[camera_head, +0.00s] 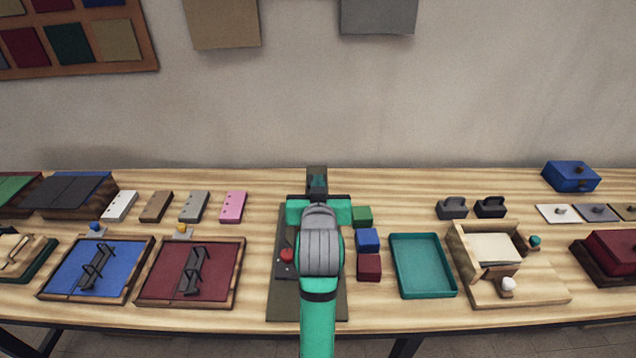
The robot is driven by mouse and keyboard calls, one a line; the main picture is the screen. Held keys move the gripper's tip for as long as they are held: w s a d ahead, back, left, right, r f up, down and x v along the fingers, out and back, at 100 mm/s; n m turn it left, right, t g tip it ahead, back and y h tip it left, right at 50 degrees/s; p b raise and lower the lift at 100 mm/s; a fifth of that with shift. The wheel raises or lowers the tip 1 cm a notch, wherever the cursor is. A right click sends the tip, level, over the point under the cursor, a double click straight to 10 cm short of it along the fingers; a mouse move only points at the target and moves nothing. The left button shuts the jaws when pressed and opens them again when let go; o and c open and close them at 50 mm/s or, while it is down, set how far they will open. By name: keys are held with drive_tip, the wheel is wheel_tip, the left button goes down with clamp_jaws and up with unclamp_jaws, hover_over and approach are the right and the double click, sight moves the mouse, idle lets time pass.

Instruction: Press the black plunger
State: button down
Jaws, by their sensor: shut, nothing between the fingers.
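A dark board (275,303) lies on the table under my arm. A red knob (287,255) on a small dark base shows at its left side. I cannot make out a black plunger; my arm and hand cover the middle and right of the board, so it may be hidden there. My gripper (317,184) is over the far end of the board, pointing away from me. It is shut and holds nothing. Its fingertips are small and dark here, and I cannot tell whether they touch anything.
Green (362,216), blue (368,239) and dark red (369,267) blocks stand close to the right of my arm. A teal tray (422,289) lies beyond them. A red panel with a handle (190,272) lies left. A wooden box (484,258) stands right.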

drive_tip(key=w+f, duration=0.6)
drive_tip(key=w, duration=0.2)
drive_tip(key=shift+w, duration=0.35)
drive_tip(key=shift+f, duration=0.1)
drive_tip(key=shift+f, duration=2)
drive_tip(key=s+r, duration=0.7)
drive_tip(key=s, duration=0.2)
drive_tip(key=shift+s+r, duration=0.2)
drive_tip(key=shift+s, duration=0.1)
